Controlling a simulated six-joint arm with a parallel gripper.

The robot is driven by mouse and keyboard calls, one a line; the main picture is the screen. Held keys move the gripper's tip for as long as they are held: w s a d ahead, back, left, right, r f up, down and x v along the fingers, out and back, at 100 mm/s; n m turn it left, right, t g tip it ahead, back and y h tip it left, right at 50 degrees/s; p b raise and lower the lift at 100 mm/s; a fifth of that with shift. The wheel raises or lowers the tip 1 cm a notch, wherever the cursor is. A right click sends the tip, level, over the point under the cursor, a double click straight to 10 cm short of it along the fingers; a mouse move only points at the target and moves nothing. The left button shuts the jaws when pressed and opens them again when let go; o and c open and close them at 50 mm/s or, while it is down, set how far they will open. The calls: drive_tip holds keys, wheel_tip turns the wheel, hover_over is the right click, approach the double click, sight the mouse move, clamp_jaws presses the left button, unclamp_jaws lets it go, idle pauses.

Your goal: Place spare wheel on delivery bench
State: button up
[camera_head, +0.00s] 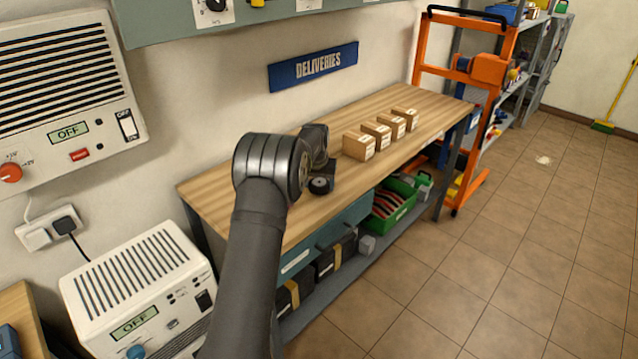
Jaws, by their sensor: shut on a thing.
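The delivery bench (235,185) has a light wooden top and stands against the wall under a blue "DELIVERIES" sign (313,66). My gripper (324,178) is over the front part of the bench top, left of the cardboard boxes. It is shut on a small dark wheel with a grey hub, the spare wheel (320,186). The wheel is near the bench's front edge. I cannot tell whether it touches the wood. My own arm hides part of the bench top and most of the finger grip.
Several small cardboard boxes (359,145) stand in a row on the bench, right of my gripper. A green crate (391,218) sits on the shelf below. An orange lift frame (421,60) stands at the bench's right end. Bare wood shows left of the arm.

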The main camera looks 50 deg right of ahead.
sight(320, 181)
drive_tip(key=shift+f, duration=0.1)
drive_tip(key=o, duration=1.1)
drive_tip(key=shift+f, duration=0.1)
drive_tip(key=v, duration=1.2)
drive_tip(key=shift+r, duration=0.25)
drive_tip(key=shift+d+f, duration=0.1)
drive_tip(key=x, duration=1.2)
drive_tip(key=shift+f, duration=0.1)
drive_tip(key=shift+r, duration=1.85)
drive_tip(key=shift+f, duration=0.1)
